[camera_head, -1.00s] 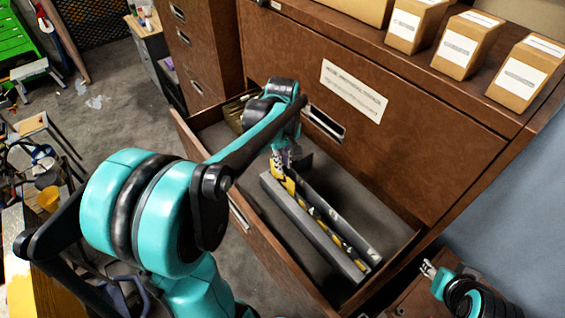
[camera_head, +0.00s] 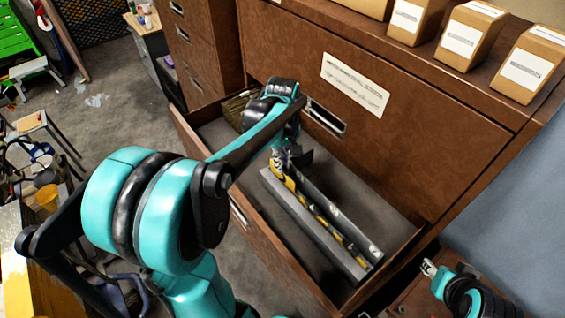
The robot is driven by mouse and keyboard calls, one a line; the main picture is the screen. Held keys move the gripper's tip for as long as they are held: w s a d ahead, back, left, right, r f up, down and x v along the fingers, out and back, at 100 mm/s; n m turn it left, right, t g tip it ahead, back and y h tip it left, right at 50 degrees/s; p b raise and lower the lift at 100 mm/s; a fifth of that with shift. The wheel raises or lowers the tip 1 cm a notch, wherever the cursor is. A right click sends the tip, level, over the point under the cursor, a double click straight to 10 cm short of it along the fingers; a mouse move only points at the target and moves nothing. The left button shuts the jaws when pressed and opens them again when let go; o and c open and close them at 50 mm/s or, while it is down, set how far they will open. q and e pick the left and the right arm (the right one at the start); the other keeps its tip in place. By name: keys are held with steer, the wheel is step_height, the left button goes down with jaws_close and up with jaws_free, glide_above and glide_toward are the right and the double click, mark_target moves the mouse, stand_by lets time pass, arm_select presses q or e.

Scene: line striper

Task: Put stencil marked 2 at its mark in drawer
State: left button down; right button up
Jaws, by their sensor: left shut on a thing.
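The open drawer (camera_head: 385,205) of a brown cabinet holds a long grey rack (camera_head: 310,228) with two upright side walls. Several yellow stencils (camera_head: 335,230) stand in a row between the walls; their numbers are too small to read. My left gripper (camera_head: 283,166) is inside the drawer at the rack's far left end, pointing down. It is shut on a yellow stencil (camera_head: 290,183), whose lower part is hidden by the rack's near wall. The mark in the drawer cannot be made out. My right gripper (camera_head: 429,268) is outside the drawer at the lower right; its fingers are too small to judge.
An olive bundle (camera_head: 236,108) lies in the drawer's far left corner. Several cardboard boxes (camera_head: 470,35) stand on the cabinet top. The drawer front (camera_head: 255,235) lies between my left arm's base and the rack. The drawer floor right of the rack is clear.

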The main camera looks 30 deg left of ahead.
arm_select(q)
steer(key=shift+f+b, duration=1.2)
steer(key=shift+f, duration=0.25)
steer(key=c, duration=1.2)
jaws_free()
steer(key=shift+r, duration=0.1)
steer(key=shift+r+p, duration=2.5)
steer(key=shift+r, duration=1)
steer(key=shift+f, duration=0.1)
